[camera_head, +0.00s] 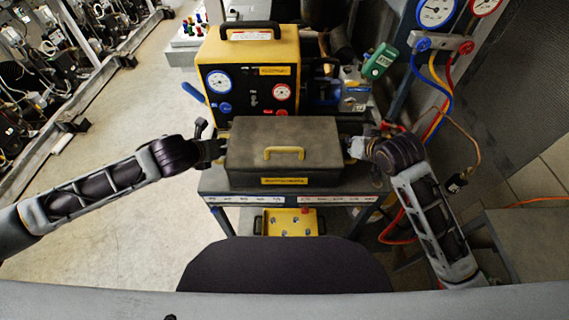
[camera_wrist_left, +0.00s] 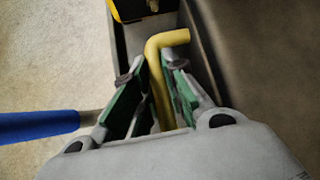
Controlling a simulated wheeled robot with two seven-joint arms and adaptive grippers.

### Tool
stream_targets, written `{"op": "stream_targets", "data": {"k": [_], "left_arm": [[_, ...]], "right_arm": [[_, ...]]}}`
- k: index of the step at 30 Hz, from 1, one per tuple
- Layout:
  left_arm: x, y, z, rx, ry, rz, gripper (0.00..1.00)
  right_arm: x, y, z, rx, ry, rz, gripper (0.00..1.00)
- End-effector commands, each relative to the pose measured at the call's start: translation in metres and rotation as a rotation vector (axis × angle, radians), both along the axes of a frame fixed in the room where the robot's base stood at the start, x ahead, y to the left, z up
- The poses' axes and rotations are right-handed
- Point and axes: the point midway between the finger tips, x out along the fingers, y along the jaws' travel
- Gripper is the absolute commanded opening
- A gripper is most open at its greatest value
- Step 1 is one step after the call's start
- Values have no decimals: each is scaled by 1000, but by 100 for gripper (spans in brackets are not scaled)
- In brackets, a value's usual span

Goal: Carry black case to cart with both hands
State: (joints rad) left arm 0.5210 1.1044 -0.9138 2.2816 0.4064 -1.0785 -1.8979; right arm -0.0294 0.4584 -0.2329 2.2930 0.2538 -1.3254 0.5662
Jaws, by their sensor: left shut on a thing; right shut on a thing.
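My left gripper (camera_head: 218,149) is at the case's left side. In the left wrist view, its green-padded fingers (camera_wrist_left: 150,95) are closed around a yellow side handle (camera_wrist_left: 160,80), beside the dark case wall (camera_wrist_left: 260,60). My right gripper (camera_head: 353,148) is shut at the case's right side; the handle there is mostly hidden.
A yellow machine with gauges (camera_head: 247,70) stands right behind the case. Gauges and coloured hoses (camera_head: 432,85) hang at the right. A yellow tray (camera_head: 292,223) lies on the lower shelf. Open floor (camera_head: 130,220) is at the left. A blue bar (camera_wrist_left: 40,126) shows in the left wrist view.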

Motion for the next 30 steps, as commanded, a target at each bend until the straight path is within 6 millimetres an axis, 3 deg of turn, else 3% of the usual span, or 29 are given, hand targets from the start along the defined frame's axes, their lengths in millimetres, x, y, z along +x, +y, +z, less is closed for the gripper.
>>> {"op": "stream_targets", "data": {"k": [13,14,18,30], "left_arm": [[2,3,-5,4,-6,5,0],[1,3,-7,6,0,6,16],[1,2,-6,4,0,4,34],[0,1,-6,1,0,1,35]], "right_arm": [[2,-3,-4,-3,-7,-5,0],[1,-3,-7,-4,0,-6,16],[0,-2,-6,-4,0,-4,34],[0,0,-6,-1,0,-1,35]]}}
